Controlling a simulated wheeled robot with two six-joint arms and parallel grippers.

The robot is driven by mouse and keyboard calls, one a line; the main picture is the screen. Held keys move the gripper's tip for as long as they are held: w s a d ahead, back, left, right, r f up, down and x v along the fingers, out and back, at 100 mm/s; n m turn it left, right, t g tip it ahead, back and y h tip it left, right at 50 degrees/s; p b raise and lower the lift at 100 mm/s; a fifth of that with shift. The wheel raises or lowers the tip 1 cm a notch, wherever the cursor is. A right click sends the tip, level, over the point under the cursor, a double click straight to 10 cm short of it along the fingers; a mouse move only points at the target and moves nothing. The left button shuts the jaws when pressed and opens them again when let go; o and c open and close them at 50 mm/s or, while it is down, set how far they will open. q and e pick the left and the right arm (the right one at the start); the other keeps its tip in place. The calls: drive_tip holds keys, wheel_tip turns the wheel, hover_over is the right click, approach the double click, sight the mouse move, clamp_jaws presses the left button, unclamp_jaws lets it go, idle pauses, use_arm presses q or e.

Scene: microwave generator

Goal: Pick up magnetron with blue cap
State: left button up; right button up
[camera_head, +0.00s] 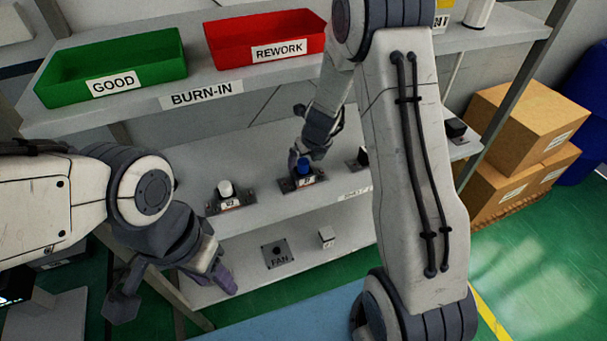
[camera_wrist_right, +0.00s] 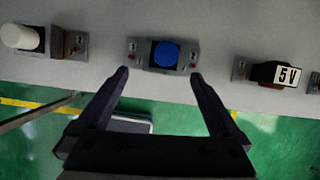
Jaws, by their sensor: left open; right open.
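The magnetron with the blue cap (camera_head: 303,168) sits on the middle shelf in the head view, between a white-capped unit (camera_head: 226,190) and a dark unit. In the right wrist view its round blue cap (camera_wrist_right: 165,54) shows from above on a dark base plate. My right gripper (camera_wrist_right: 163,82) is open, its two fingers apart and pointing toward the blue cap, with nothing between them. In the head view the right gripper (camera_head: 299,156) is just over the blue cap. My left gripper (camera_head: 178,292) is open and empty, low at the left, away from the magnetron.
Above are the green GOOD bin (camera_head: 113,68) and red REWORK bin (camera_head: 265,38). A FAN part (camera_head: 278,254) lies on the lower shelf. Cardboard boxes (camera_head: 527,125) stand right.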

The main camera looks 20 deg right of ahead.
sight(303, 173)
drive_tip(key=shift+m, duration=0.3)
drive_tip(key=x, duration=0.1)
drive_tip(key=b+x, duration=0.1)
drive_tip(key=x, duration=0.1)
drive_tip(key=b+x, duration=0.1)
drive_tip(key=x, duration=0.1)
drive_tip(key=shift+s+d, duration=0.1)
drive_tip(key=shift+d, duration=0.3)
drive_tip(key=b+x, duration=0.3)
drive_tip(key=x, duration=0.3)
drive_tip(key=shift+r, duration=0.1)
drive_tip(key=c, duration=1.4)
drive_tip(key=shift+r, duration=0.1)
clamp_jaws()
drive_tip(key=shift+r, duration=0.1)
